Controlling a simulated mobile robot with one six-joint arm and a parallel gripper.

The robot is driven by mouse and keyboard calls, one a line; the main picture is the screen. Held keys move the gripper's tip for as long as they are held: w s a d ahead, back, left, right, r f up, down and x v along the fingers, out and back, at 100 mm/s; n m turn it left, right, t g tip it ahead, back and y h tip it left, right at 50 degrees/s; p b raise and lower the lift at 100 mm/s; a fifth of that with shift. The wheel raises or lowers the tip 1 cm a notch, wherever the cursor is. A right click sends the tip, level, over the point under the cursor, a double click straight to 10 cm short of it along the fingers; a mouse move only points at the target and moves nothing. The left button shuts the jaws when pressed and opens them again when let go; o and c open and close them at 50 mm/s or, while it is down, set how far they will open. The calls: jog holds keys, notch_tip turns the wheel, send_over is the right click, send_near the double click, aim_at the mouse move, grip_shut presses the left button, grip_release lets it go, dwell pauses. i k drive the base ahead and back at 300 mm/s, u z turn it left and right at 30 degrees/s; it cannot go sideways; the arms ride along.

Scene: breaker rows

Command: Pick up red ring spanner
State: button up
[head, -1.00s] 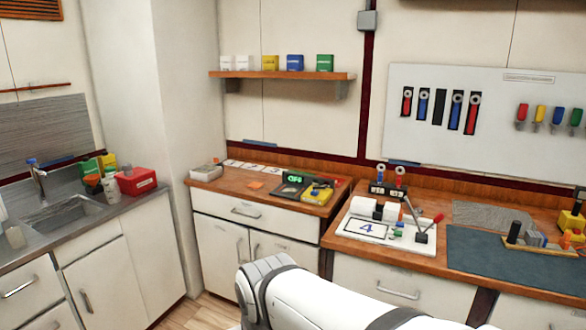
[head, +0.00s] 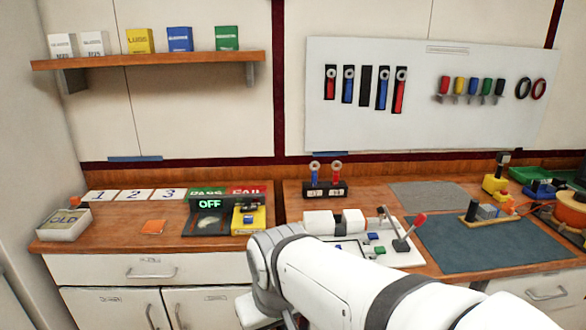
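Two red spanners with ring-shaped heads hang on the white wall board: one at the left end of the spanner row (head: 330,84) and a longer one at its right end (head: 400,92). Two blue spanners (head: 347,86) hang between them, with a dark empty-looking outline in the middle. Another red ring-headed tool (head: 337,176) stands upright in a small black stand (head: 325,190) on the bench, with a blue one (head: 315,174) to its left. My arm crosses the lower middle of the head view. My gripper is not in view.
A white fixture tray (head: 410,258) with levers stands behind my arm. A dark mat (head: 490,243) covers the bench to the right. A tester reading OFF (head: 210,218) and a yellow device (head: 248,219) stand at the left. A shelf (head: 150,60) projects from the wall.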

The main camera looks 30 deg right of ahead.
aim_at(336, 175)
jog(key=z, duration=0.55)
jog(key=i, duration=0.8)
jog(key=z, duration=0.5)
jog(key=k, duration=0.9)
jog(key=z, duration=0.15)
jog(key=i, duration=0.95)
jog(key=u, duration=0.05)
